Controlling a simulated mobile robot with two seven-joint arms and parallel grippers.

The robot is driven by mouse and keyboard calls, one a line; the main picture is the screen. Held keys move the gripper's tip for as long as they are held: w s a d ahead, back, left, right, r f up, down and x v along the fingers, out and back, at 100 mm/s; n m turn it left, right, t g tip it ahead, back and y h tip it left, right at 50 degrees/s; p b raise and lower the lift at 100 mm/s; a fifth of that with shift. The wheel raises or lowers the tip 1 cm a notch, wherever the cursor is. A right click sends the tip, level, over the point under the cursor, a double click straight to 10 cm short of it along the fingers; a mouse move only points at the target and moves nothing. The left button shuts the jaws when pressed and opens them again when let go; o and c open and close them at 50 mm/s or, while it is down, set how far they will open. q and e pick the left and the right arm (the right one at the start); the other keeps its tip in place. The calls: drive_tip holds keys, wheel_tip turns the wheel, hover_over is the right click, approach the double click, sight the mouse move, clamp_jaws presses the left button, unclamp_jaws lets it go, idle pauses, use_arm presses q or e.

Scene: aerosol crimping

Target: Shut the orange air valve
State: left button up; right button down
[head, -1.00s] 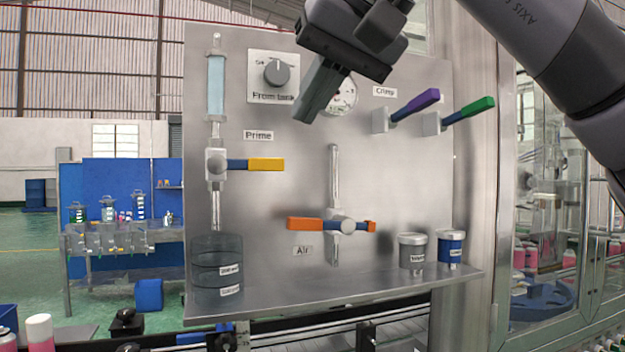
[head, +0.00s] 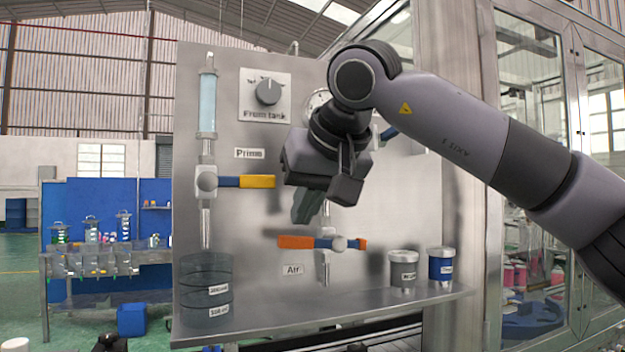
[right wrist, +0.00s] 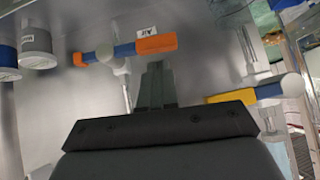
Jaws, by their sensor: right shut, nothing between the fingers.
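The orange air valve (head: 295,242) is on the steel panel above the label "Air". Its orange and blue handle lies level, pointing left across the vertical pipe, with a small orange end at right. My right gripper (head: 304,212) is shut and empty, with its fingers pointing down just above the handle; they appear apart from it. In the right wrist view the valve handle (right wrist: 157,44) lies just beyond the fingertips (right wrist: 155,70). My left gripper is not in view.
The yellow Prime valve (head: 257,181) is at left, above a clear beaker (head: 206,290). Two lidded cups (head: 403,270) (head: 441,265) stand on the shelf at right. A dial (head: 267,91) is above. My right arm hides the gauge and upper right handles.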

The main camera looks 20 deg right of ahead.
sight(294, 242)
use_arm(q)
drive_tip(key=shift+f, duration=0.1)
use_arm(e)
drive_tip(key=shift+f, duration=0.65)
drive_tip(key=shift+a+f, duration=0.1)
drive_tip(key=shift+s+a+f, duration=0.1)
drive_tip(key=shift+a+f, duration=0.1)
drive_tip(key=shift+f, duration=0.6)
